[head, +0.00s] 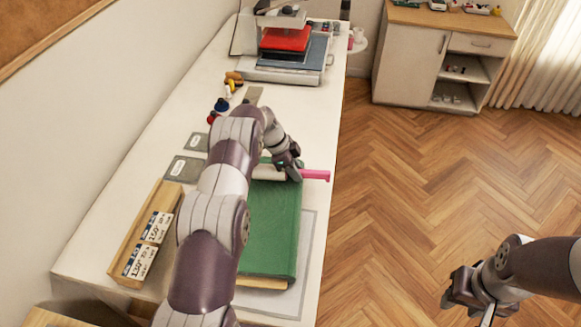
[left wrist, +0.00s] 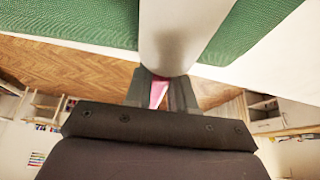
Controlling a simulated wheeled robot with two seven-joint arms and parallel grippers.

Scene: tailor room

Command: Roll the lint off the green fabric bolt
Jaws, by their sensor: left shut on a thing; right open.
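The green fabric bolt (head: 272,230) lies flat on the long table, and my left arm partly covers its left side. Its green weave also fills the top of the left wrist view (left wrist: 75,22). My left gripper (head: 291,170) is shut on the lint roller at the bolt's far end. The roller's pink handle (head: 316,175) points right, past the table edge. Its white roll (head: 268,173) lies across the far end of the bolt, and it also shows in the left wrist view (left wrist: 182,30). I cannot tell whether it touches the cloth. My right gripper (head: 472,292) is open and empty over the floor.
A wooden box with labels (head: 147,235) stands on the table left of my left arm. Small spools (head: 221,105) and a red and blue stack (head: 285,40) are farther back. A white cabinet (head: 410,60) stands across the room. The wooden floor on the right is clear.

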